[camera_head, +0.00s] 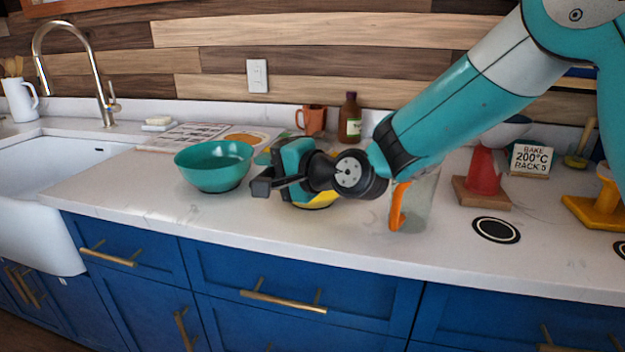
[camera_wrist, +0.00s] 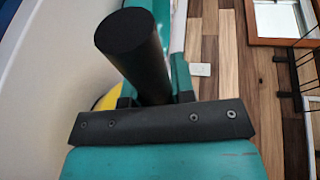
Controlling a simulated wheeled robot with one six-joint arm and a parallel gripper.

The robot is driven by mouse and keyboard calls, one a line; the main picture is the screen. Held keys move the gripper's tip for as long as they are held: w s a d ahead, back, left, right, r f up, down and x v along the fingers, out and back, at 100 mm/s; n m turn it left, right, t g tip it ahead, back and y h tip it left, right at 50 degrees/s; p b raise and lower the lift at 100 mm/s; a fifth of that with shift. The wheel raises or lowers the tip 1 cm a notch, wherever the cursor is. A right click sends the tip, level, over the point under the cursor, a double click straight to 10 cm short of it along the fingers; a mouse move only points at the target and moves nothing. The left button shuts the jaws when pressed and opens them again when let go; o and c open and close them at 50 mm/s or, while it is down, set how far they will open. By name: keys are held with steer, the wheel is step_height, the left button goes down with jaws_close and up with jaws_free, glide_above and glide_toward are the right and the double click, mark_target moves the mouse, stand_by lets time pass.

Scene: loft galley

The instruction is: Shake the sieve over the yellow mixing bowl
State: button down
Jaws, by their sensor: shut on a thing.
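My gripper (camera_head: 268,183) is over the worktop and is shut on a thick black handle, taken to be the sieve's handle (camera_wrist: 135,45). The handle's round end points up toward the camera in the wrist view. I cannot make out the sieve's mesh or rim in either view. The yellow mixing bowl (camera_head: 318,204) stands on the worktop below and behind my gripper, which hides most of it. A sliver of yellow bowl (camera_wrist: 106,101) also shows beside the handle in the wrist view. Whether the sieve is level or tilted cannot be told.
A teal bowl (camera_head: 214,168) stands close to the left of my gripper. A clear jug with an orange handle (camera_head: 398,207) stands to the right. An orange mug (camera_head: 313,121) and a brown bottle (camera_head: 350,120) are behind. A red cone stand (camera_head: 482,180) is farther right. The front worktop is clear.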

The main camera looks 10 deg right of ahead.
steer(key=shift+s+d+f+b, duration=0.2)
steer(key=shift+d+b, duration=0.15)
steer(key=shift+d, duration=0.25)
steer(key=shift+s+d+r, duration=0.15)
steer(key=shift+d+r, duration=0.05)
steer(key=shift+d, duration=0.1)
